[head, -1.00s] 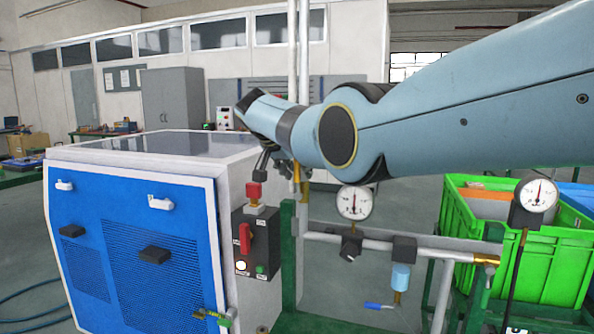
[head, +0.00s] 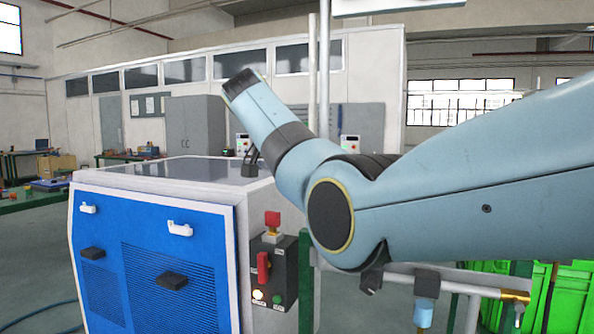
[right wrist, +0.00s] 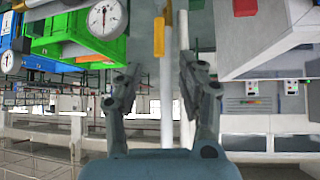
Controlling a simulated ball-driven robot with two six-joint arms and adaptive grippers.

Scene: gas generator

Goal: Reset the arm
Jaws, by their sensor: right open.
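My right arm (head: 430,210) comes in from the right in the head view, bent at a round joint, with its front link pointing up and left above the generator cabinet. Small dark parts, perhaps gripper fingers, show below this link by the cabinet top; I cannot tell for sure. In the right wrist view my right gripper (right wrist: 160,75) is open, its two dark fingers wide apart. Nothing is held between them; a white pole and a yellow handle (right wrist: 159,36) show behind the gap. That view appears upside down. My left gripper is in neither view.
The blue and white generator cabinet (head: 150,262) stands at left. Its control box (head: 284,262) has a red switch and a red button (head: 272,219) above. Pipework (head: 462,286) and green crates (head: 570,292) lie low at right. A gauge (right wrist: 105,17) shows in the wrist view.

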